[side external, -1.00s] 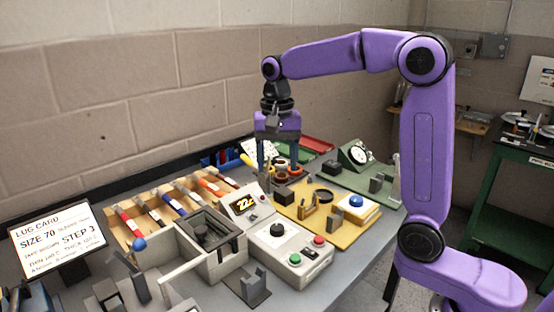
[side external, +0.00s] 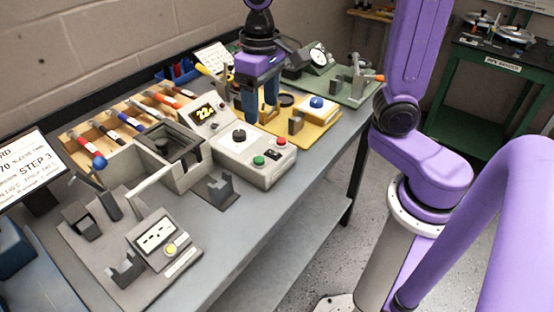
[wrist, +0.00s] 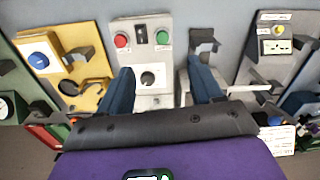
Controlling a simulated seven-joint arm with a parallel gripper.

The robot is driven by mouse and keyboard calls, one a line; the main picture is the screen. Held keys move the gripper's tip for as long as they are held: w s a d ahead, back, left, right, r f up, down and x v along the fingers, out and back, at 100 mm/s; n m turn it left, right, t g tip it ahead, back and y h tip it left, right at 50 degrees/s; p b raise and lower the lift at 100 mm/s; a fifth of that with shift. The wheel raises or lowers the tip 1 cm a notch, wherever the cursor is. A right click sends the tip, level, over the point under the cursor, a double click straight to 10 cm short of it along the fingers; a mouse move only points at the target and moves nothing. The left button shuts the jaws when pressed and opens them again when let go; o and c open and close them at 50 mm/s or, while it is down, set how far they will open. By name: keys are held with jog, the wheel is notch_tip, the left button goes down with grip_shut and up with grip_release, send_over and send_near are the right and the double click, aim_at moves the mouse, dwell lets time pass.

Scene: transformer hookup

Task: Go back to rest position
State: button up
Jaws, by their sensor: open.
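My gripper (side external: 261,108) is open, with two dark blue fingers pointing down. It hangs above the table beside the grey control box (side external: 262,172) and the yellow board (side external: 313,138). I cannot tell its exact height. In the wrist view, my gripper (wrist: 160,78) has its fingers spread wide with nothing between them. The control box's black knob (wrist: 148,79) shows through the gap, below the fingers. The purple arm stands to the right in the side view, its upper part cut off by the frame.
A grey open-topped box (side external: 172,158) adjoins the control box. Crimp tools lie in a wooden rack (side external: 118,138). A grey panel with a meter (side external: 155,236) stands at the front left. A green board (side external: 338,84) lies behind. The table's front right edge is clear.

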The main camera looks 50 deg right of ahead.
jog(key=s+d+f+n, duration=0.2)
jog(key=s+n, duration=0.3)
jog(key=s, duration=0.4)
jog(key=s+d+f+n, duration=0.2)
jog(key=s+n, duration=0.4)
jog(key=s, duration=0.3)
jog(key=shift+s+d+f, duration=0.15)
jog(key=shift+d+f, duration=0.05)
jog(key=shift+f, duration=0.6)
dwell(0.4)
